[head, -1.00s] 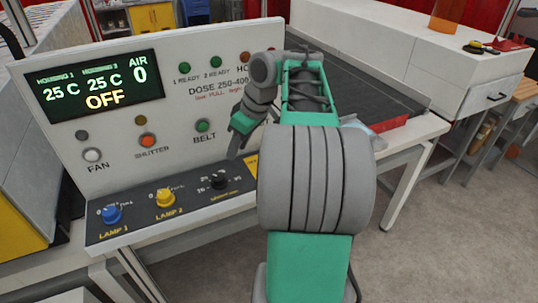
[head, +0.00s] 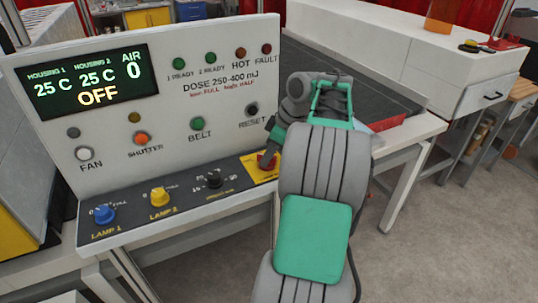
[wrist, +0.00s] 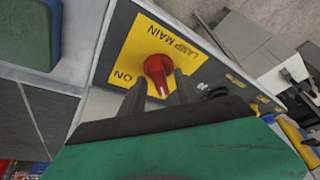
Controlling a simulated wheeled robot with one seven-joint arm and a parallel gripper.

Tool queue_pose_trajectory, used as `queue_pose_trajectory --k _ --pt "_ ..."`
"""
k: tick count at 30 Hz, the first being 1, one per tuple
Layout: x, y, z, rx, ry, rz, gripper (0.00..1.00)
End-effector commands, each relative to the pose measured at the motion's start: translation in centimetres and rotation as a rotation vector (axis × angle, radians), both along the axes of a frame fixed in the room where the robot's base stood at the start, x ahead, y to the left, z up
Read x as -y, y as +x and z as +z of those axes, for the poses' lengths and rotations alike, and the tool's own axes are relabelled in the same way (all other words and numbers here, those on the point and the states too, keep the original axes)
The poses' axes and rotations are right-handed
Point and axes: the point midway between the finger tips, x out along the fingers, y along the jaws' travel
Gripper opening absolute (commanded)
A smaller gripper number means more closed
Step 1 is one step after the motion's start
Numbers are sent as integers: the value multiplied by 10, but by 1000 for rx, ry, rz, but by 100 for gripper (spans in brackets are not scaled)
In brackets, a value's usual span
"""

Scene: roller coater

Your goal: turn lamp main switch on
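The lamp main switch is a red rotary knob (wrist: 157,70) on a yellow plate (wrist: 135,48) marked "LAMP MAIN" and "ON". A white mark shows on the knob's lower end in the wrist view, while "ON" lies to its left. My gripper (wrist: 159,82) is open, with one finger on each side of the knob. Small gaps seem to show, but I cannot tell whether either finger touches it. In the head view the yellow plate (head: 256,172) is at the right end of the sloped panel, and my arm partly hides it and the knob.
Left along the same panel are a black selector knob (head: 214,179), a yellow lamp 2 knob (head: 160,197) and a blue lamp 1 knob (head: 103,215). The upright panel behind has a display (head: 88,84) reading "OFF" and several buttons. The conveyor (head: 370,90) lies behind my arm.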

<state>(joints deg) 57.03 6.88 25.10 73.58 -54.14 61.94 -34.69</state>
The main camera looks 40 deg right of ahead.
Motion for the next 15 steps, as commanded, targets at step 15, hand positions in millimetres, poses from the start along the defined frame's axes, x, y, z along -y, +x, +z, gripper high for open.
queue_pose_trajectory --k 15 --pt "0 0 0 0 0 -1 0"
